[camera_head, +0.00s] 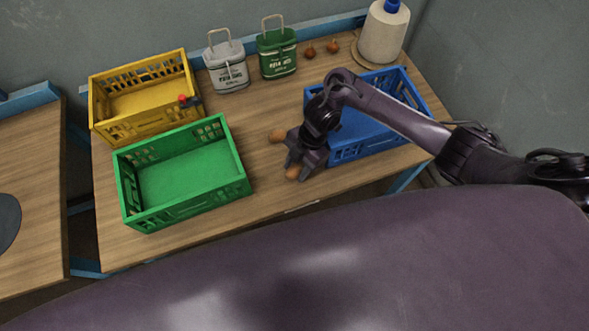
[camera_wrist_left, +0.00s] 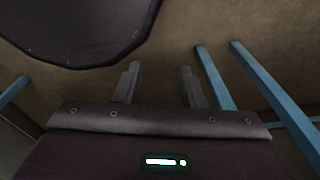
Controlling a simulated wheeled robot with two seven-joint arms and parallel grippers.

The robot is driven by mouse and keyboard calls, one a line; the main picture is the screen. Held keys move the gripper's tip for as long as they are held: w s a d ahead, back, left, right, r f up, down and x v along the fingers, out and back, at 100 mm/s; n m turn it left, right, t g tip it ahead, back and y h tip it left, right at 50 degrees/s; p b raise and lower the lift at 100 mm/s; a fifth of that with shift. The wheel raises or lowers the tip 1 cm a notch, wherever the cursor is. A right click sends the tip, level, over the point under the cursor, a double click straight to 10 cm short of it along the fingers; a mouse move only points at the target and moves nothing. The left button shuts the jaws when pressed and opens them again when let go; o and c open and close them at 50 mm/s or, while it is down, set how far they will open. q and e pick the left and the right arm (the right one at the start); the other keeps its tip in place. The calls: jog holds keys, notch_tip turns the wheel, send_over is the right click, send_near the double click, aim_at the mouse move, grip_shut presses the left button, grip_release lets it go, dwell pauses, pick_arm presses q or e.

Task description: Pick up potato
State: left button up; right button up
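Two brown potatoes lie on the wooden table between the green and blue crates in the head view. The near potato (camera_head: 292,178) is at the fingertips of my right gripper (camera_head: 296,166), partly hidden by them. The far potato (camera_head: 277,136) lies just left of the gripper's body, apart from the fingers. My right gripper points down low over the table, and its fingers look spread; whether they touch the near potato is not clear. My left gripper (camera_wrist_left: 159,82) shows in the left wrist view, fingers apart and empty. It is not seen in the head view.
A green crate (camera_head: 185,213) stands at left, a yellow crate (camera_head: 140,66) behind it, and a blue crate (camera_head: 352,151) under my right arm. Two lidded containers (camera_head: 228,76) (camera_head: 278,62), two small round onion-like items (camera_head: 333,46) and a large white bottle (camera_head: 383,35) stand at the back.

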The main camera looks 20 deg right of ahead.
pick_arm(q)
jog(key=shift+s, duration=0.55)
pick_arm(e)
jog(key=c, duration=0.6)
jog(key=shift+o, duration=0.2)
jog(key=shift+r, duration=0.1)
